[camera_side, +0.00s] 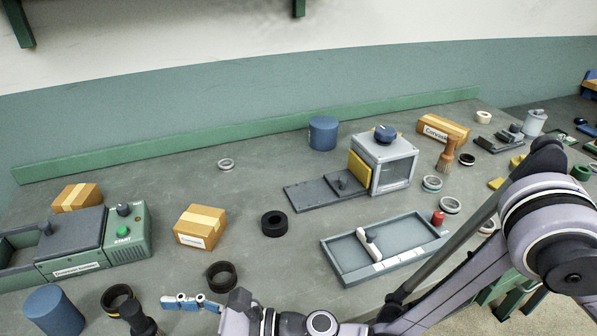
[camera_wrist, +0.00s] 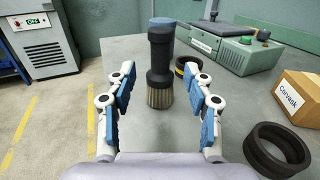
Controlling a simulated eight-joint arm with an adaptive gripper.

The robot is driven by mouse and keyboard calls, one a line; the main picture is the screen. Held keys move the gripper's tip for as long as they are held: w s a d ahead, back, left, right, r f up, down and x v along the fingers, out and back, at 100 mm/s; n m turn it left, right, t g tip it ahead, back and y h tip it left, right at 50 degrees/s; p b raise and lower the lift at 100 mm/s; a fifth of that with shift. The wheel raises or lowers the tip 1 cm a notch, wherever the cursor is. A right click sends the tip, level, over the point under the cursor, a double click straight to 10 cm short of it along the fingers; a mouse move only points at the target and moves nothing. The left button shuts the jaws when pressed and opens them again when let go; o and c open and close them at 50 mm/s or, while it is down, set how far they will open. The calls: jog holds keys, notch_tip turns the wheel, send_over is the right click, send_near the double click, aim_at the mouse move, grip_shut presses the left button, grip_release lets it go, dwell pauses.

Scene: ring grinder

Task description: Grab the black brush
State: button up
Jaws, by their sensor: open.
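The black brush (camera_wrist: 159,62) stands upright in the wrist view, black handle up and tan bristles down on the grey bench. My gripper (camera_wrist: 160,80) is open, with its blue-padded fingers to the left and right of the brush's line. The brush looks a little beyond the fingertips, and I see no contact. In the side view the brush (camera_side: 137,318) shows at the bottom left, partly cut off by the frame edge. My gripper (camera_side: 192,302) is to the right of it there, its fingers pointing left.
A black and yellow ring (camera_wrist: 186,68) lies close behind the brush on the right. A blue cylinder (camera_side: 54,311) stands beyond it. A black ring (camera_side: 221,276) and a cardboard box (camera_side: 201,227) are near my gripper. The green machine (camera_side: 126,235) stands farther back.

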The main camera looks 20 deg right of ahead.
aim_at(146, 321)
jog(key=x, duration=0.6)
grip_shut()
